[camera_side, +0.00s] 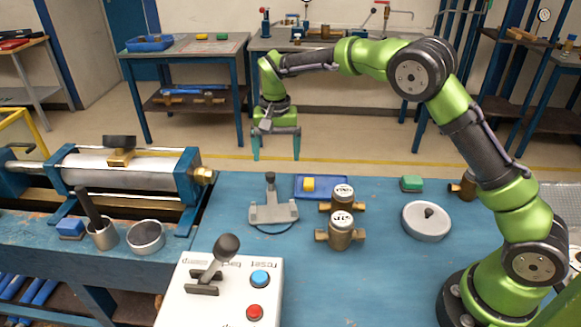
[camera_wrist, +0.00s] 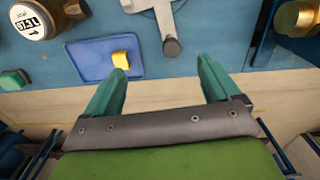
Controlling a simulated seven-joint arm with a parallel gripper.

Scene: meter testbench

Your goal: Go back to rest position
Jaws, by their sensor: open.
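My gripper (camera_side: 276,158) hangs in the air past the far edge of the blue workbench (camera_side: 384,262), pointing down. Its two teal fingers are apart with nothing between them. In the wrist view my gripper (camera_wrist: 164,84) is also open and empty, with the bench's edge and the floor beyond its fingertips.
On the bench stand a grey lever fixture (camera_side: 272,208), a blue tray (camera_side: 327,194) with a yellow block, two brass meters (camera_side: 340,232), a green block (camera_side: 411,184) and a round grey lidded thing (camera_side: 427,222). A control box (camera_side: 190,305) stands in front. Air around my gripper is clear.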

